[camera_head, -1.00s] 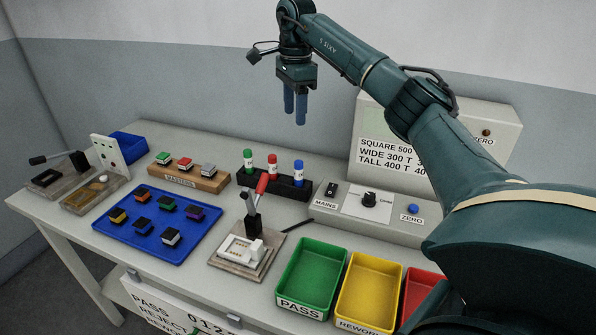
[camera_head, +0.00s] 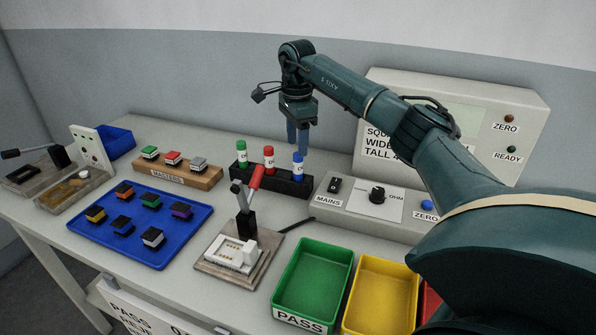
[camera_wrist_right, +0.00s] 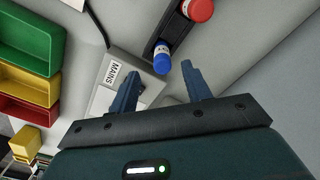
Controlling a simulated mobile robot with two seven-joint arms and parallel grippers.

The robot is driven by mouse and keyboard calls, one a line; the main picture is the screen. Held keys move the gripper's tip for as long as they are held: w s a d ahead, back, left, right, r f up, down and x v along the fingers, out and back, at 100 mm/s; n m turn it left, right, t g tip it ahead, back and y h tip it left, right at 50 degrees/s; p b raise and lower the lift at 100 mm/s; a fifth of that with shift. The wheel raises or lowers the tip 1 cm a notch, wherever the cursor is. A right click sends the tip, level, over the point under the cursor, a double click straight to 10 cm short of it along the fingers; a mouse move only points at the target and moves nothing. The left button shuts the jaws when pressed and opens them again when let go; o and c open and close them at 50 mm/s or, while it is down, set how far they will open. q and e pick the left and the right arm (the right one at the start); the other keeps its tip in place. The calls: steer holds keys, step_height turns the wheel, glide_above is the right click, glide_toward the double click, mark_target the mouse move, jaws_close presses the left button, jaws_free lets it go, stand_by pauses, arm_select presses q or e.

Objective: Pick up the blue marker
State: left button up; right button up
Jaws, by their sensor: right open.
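The blue marker (camera_head: 298,166) stands upright in the right end of a black holder (camera_head: 268,181), beside a red and a green marker. My right gripper (camera_head: 297,142) points down just above and around the height of the blue marker's top in the head view. In the right wrist view, the blue marker's cap (camera_wrist_right: 161,62) shows beyond the fingertips, a little left of the middle of the gap. The right gripper (camera_wrist_right: 160,80) is open and empty; its fingers look apart from the marker. My left gripper is not in view.
The red marker (camera_head: 268,158) and green marker (camera_head: 242,153) stand left of the blue one. A control panel (camera_head: 360,200) with a knob lies to the right. A red-handled clamp fixture (camera_head: 245,225) stands in front. Green (camera_head: 312,280) and yellow (camera_head: 380,295) trays are nearer.

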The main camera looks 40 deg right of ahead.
steer(key=f, duration=0.5)
steer(key=shift+d, duration=0.2)
steer(key=shift+c, duration=0.3)
jaws_close()
step_height(320, 180, up, 10)
stand_by(0.5)
